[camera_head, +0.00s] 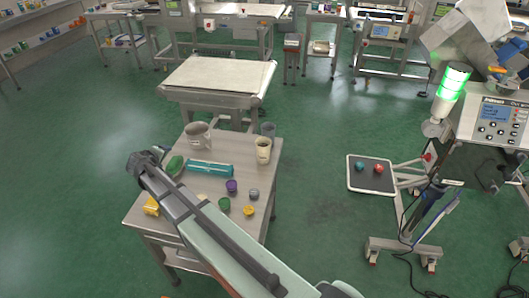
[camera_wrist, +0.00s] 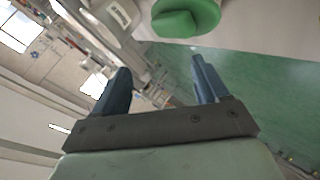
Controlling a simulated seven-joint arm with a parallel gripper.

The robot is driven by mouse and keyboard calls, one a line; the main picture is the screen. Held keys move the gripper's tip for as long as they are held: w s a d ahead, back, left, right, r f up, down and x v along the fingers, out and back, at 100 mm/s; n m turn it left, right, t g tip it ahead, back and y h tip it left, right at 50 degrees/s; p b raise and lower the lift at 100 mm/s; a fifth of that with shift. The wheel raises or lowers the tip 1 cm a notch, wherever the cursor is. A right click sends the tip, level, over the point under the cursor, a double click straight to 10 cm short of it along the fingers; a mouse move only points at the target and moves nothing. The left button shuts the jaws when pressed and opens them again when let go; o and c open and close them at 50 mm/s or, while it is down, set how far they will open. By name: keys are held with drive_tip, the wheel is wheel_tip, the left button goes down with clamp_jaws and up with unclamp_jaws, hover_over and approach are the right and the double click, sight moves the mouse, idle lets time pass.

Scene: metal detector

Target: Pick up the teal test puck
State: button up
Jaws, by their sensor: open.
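A small teal round piece (camera_head: 362,167), which looks like the teal test puck, sits beside a red one (camera_head: 379,168) on a dark, white-rimmed tray (camera_head: 370,186) at the right. My gripper (camera_head: 142,160) is at the left edge of the grey table, far from that tray. The wrist view shows my gripper (camera_wrist: 160,68) with its two dark blue fingers wide apart and nothing between them. The teal piece is not recognisable in the wrist view.
The table (camera_head: 160,220) holds a teal box (camera_head: 210,169), a green item (camera_head: 174,165), cups and several small coloured pots. The green item seems to show in the wrist view (camera_wrist: 185,18). A detector machine (camera_head: 495,120) with a green lamp (camera_head: 452,82) stands right. Open floor lies between table and tray.

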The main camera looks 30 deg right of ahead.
drive_tip(key=s+d+r+m+g+h, duration=0.1)
drive_tip(key=s+d+r+m+g, duration=0.15)
drive_tip(key=d, duration=1.05)
drive_tip(key=s+d+r+m+g+h, duration=0.2)
drive_tip(key=s+d+r+m, duration=0.15)
drive_tip(key=d, duration=0.95)
drive_tip(key=s+d+r+m+g+h, duration=0.1)
drive_tip(key=s+d+r+m+g, duration=0.2)
drive_tip(key=d, duration=1)
drive_tip(key=s+d+r+m+g, duration=0.1)
drive_tip(key=s+d+r+m, duration=0.1)
drive_tip(key=s+d+m, duration=0.3)
drive_tip(key=s+d+r+g, duration=0.15)
drive_tip(key=s+d, duration=0.25)
drive_tip(key=d, duration=0.4)
drive_tip(key=m+t+y, duration=0.1)
drive_tip(key=m+y, duration=0.7)
drive_tip(key=y, duration=0.2)
hover_over(360, 163)
wheel_tip(360, 163, down, 9)
wheel_tip(360, 163, down, 13)
drive_tip(key=shift+s+f, duration=0.1)
drive_tip(key=shift+s, duration=0.05)
drive_tip(key=c, duration=1.1)
